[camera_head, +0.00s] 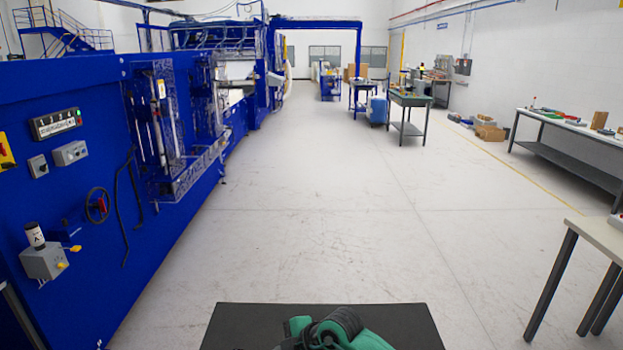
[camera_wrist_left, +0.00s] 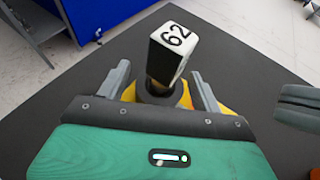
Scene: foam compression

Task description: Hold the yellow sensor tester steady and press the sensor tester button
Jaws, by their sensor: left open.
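The yellow sensor tester (camera_wrist_left: 186,97) shows low between my left fingers in the left wrist view. A dark round collar and a black-and-white block marked "62" (camera_wrist_left: 174,46) rise from it. My left gripper (camera_wrist_left: 160,72) is open, with one grey finger on each side of the tester; I cannot tell whether they touch it. The gripper's green body hides the near part of the tester, and I cannot make out its button. A grey gripper part, apparently my right gripper (camera_wrist_left: 299,106), enters at the right edge, and its jaw state is unclear.
A dark tabletop (camera_head: 234,325) lies under my arms at the bottom of the head view. A blue machine (camera_head: 70,190) with a panel, handwheel and grey box stands at left. A light-topped table (camera_head: 594,238) is at right. The floor ahead is clear.

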